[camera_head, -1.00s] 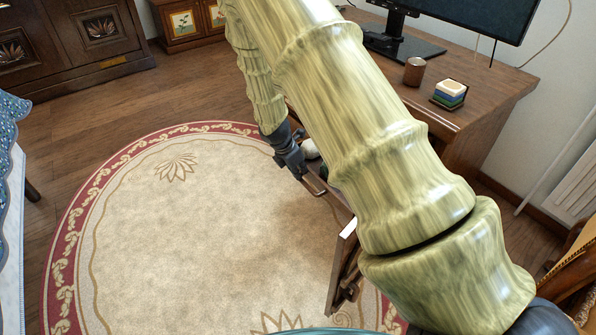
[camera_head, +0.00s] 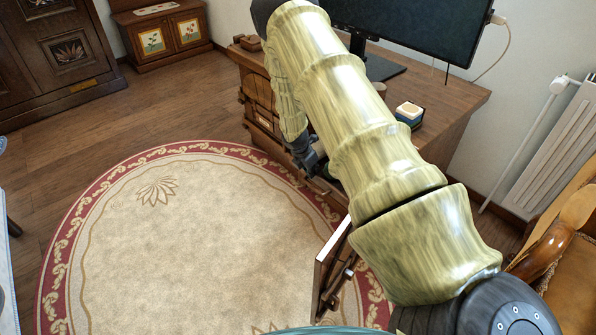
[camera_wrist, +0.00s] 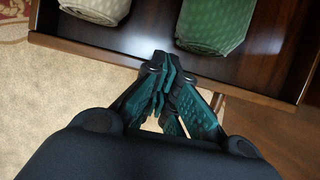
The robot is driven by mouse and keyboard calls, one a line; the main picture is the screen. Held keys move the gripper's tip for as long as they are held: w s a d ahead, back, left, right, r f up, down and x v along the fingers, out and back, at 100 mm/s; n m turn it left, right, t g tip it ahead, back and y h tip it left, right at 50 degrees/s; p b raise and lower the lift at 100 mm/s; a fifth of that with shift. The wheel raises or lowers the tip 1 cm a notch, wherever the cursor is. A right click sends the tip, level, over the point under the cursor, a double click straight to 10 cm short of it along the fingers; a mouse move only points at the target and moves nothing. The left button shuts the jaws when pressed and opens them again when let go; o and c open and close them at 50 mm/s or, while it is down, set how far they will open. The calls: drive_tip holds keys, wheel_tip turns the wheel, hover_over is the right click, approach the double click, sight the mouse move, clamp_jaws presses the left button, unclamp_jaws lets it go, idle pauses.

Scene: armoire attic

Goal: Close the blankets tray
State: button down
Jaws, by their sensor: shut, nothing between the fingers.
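The blankets tray (camera_wrist: 120,47) is a dark brown wooden drawer, pulled out, seen from above in the wrist view. A rolled cream blanket (camera_wrist: 97,8) and a rolled green blanket (camera_wrist: 212,25) lie in it. My gripper (camera_wrist: 165,65) is shut and empty, with its fingertips at the tray's front edge between the two rolls. I cannot tell whether they touch it. In the head view my gripper (camera_head: 310,165) is low beside the desk, and my arm hides most of the tray.
The tray is at the wooden desk (camera_head: 450,100), which carries a monitor (camera_head: 410,25). A cabinet door (camera_head: 328,262) stands open nearer me. An orange chair (camera_head: 565,245) is at the right. The round rug (camera_head: 190,240) leaves free floor at the left.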

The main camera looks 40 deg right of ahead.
drive_tip(key=d+p, duration=0.1)
drive_tip(key=d, duration=0.2)
drive_tip(key=d+p, duration=0.1)
drive_tip(key=d, duration=0.3)
drive_tip(key=w+d+p, duration=0.1)
drive_tip(key=d, duration=0.3)
drive_tip(key=shift+d, duration=0.25)
